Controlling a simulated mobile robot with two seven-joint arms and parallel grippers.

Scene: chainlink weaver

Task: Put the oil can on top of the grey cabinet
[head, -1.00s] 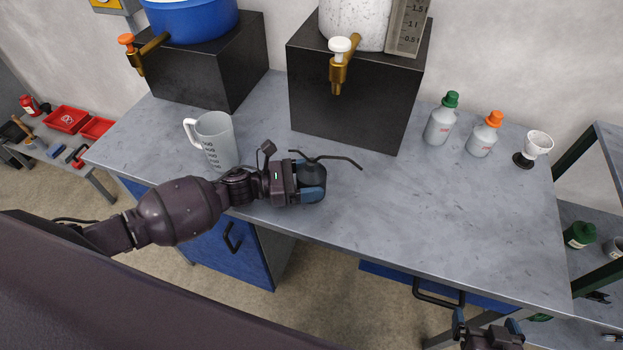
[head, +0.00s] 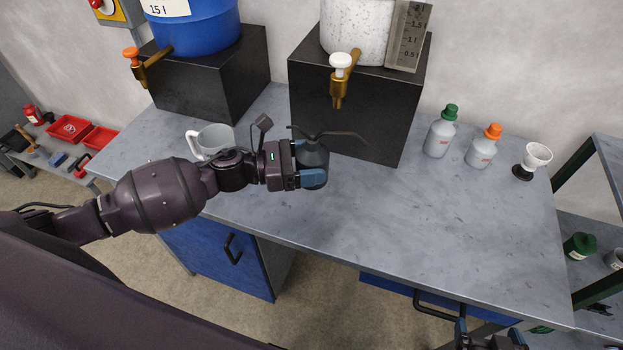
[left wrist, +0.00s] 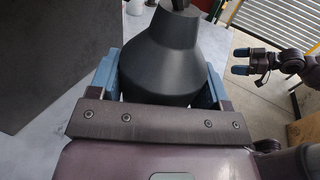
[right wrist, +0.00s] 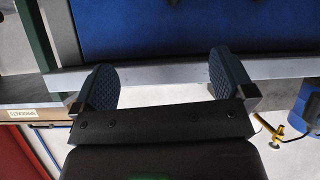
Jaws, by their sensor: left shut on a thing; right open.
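The oil can (head: 316,156) is dark, with a rounded body and a long thin spout pointing right in the head view. My left gripper (head: 314,178) is shut on its body, above the workbench in front of the black block under the white tank. In the left wrist view the can (left wrist: 165,55) stands between the two blue fingers, its top cut off by the frame. My right gripper (head: 490,338) is at the bench's front edge, low in the head view. In the right wrist view (right wrist: 165,80) it is open and empty. I cannot make out a grey cabinet.
The workbench (head: 440,220) is clear at its front right. A measuring jug (head: 213,138) stands behind my left forearm. Black blocks (head: 355,112) hold tanks behind.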

